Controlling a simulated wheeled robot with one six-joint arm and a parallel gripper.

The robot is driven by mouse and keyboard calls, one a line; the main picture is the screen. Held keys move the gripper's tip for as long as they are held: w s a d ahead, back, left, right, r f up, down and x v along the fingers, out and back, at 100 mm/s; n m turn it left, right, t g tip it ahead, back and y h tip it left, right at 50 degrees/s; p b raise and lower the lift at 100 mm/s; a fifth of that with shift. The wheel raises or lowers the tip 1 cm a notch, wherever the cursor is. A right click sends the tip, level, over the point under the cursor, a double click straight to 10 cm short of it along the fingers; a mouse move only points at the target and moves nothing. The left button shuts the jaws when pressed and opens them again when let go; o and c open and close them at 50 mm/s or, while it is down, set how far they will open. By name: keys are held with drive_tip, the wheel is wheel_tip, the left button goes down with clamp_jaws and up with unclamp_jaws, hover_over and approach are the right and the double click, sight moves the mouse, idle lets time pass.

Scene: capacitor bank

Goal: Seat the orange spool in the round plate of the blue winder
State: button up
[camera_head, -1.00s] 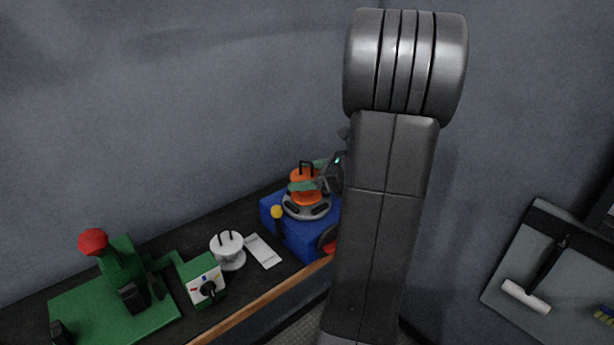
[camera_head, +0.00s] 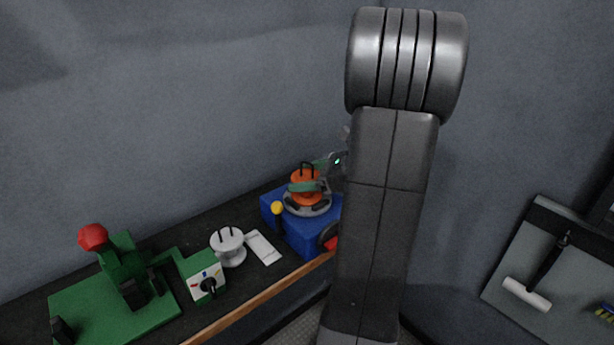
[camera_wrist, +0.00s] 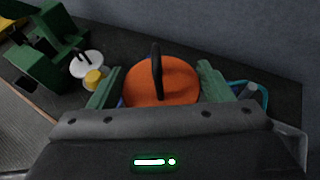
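The orange spool (camera_head: 306,196) with a dark loop handle stands upright over the round grey plate (camera_head: 328,207) of the blue winder (camera_head: 296,234). Whether it sits fully down in the plate cannot be told. The spool also shows in the wrist view (camera_wrist: 160,84). My gripper (camera_wrist: 159,76) has its green fingers on either side of the spool, with a narrow gap showing at the left finger. In the head view one finger crosses in front of the spool, and my arm hides the winder's right side.
A white spool (camera_head: 228,246) and a flat white piece (camera_head: 263,247) lie left of the winder. A green machine (camera_head: 116,300) with a red knob (camera_head: 93,236) stands further left. The winder has a yellow knob (camera_head: 277,208). A grey wall rises behind the bench.

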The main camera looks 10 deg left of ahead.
drive_tip(key=o, duration=0.4)
drive_tip(key=shift+c, duration=0.2)
drive_tip(key=shift+d, duration=0.1)
drive_tip(key=b+v, duration=0.1)
drive_tip(key=v, duration=1.2)
drive_tip(key=shift+d+r, duration=0.15)
drive_tip(key=shift+d, duration=0.15)
drive_tip(key=shift+s, duration=0.1)
drive_tip(key=p+x, duration=0.1)
drive_tip(key=x, duration=1.3)
drive_tip(key=shift+r, duration=0.75)
